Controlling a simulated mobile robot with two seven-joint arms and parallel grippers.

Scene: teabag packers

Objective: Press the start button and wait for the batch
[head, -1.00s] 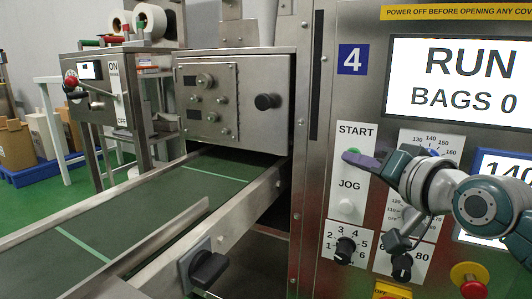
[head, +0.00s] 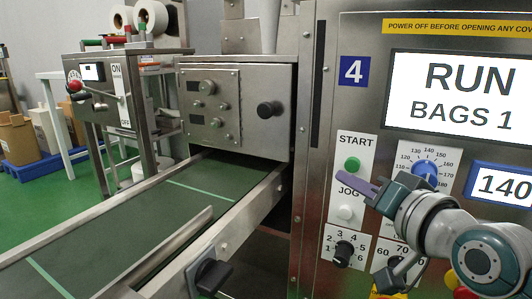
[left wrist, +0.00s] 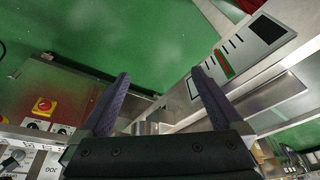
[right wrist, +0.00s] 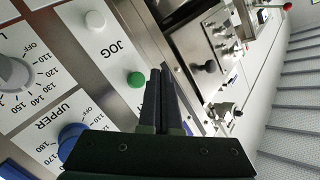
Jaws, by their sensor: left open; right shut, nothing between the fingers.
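The green start button (head: 352,165) sits under the START label on the panel of machine 4, and it also shows in the right wrist view (right wrist: 136,80). The display (head: 462,92) reads RUN, BAGS 1. My right gripper (head: 343,176) is shut and empty, its purple fingertips just below the start button and apart from it, near the JOG label. In the right wrist view the shut fingers (right wrist: 160,72) point past the button. My left gripper (left wrist: 158,85) is open and empty, with green floor beyond its fingers; it is not in the head view.
A white jog button (head: 345,211) is below the start button. A blue knob (head: 425,171) and a rotary selector (head: 343,252) are close by. The dark conveyor belt (head: 110,225) runs out left of the panel.

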